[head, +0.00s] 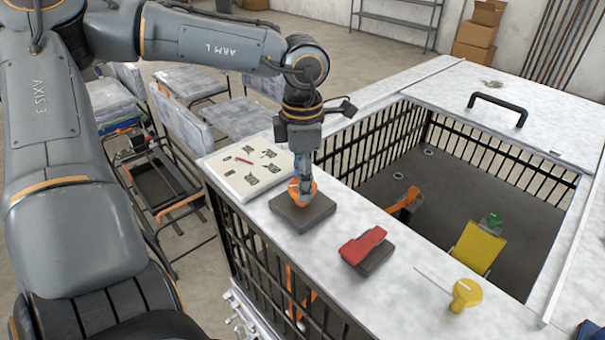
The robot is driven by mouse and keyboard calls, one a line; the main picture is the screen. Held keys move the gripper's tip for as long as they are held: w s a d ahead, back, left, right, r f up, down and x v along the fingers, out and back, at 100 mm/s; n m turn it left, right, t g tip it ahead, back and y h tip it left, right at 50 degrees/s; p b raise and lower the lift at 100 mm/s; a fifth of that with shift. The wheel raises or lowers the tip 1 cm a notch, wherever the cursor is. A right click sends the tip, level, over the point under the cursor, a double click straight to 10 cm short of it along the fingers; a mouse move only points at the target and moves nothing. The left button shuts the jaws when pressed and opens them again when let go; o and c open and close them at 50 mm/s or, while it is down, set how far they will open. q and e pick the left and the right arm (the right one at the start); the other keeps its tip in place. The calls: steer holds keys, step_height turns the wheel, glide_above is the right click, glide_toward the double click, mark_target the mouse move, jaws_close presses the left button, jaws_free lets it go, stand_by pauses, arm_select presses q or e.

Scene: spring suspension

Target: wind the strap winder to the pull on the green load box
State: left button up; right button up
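My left gripper (303,181) points straight down from the arm at the upper middle. Its fingertips are at an orange knob (311,190) on a dark square base (303,213), which stands on the pale countertop. I see the fingers nearly edge-on, so I cannot tell whether they are closed on the knob. The orange knob may be the strap winder; no strap is clear to see. A small green object (491,221) shows at the top of a yellow panel (479,248) inside the barred pit. I cannot tell whether it is the green load box. My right gripper is out of view.
A red block (363,244) on a dark base and a yellow knob (466,293) stand on the countertop (420,290). A marked card (247,172) lies left of the gripper. An orange part (404,202) is inside the pit. A black handle (498,105) rises from the far right top.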

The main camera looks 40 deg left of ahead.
arm_select(q)
steer(key=shift+f+m+b, duration=0.15)
steer(key=shift+m+b, duration=0.25)
steer(key=shift+b, duration=0.35)
steer(key=shift+c, duration=0.3)
steer(key=shift+m+b, duration=1)
steer(key=shift+b, duration=0.2)
steer(key=shift+m+b, duration=0.75)
steer(key=shift+m, duration=0.25)
steer(key=shift+m+b, duration=0.35)
steer(key=shift+m, duration=0.35)
steer(key=shift+r, duration=0.2)
steer(key=o, duration=1.1)
steer(key=shift+o, duration=0.2)
step_height(320, 180, up, 12)
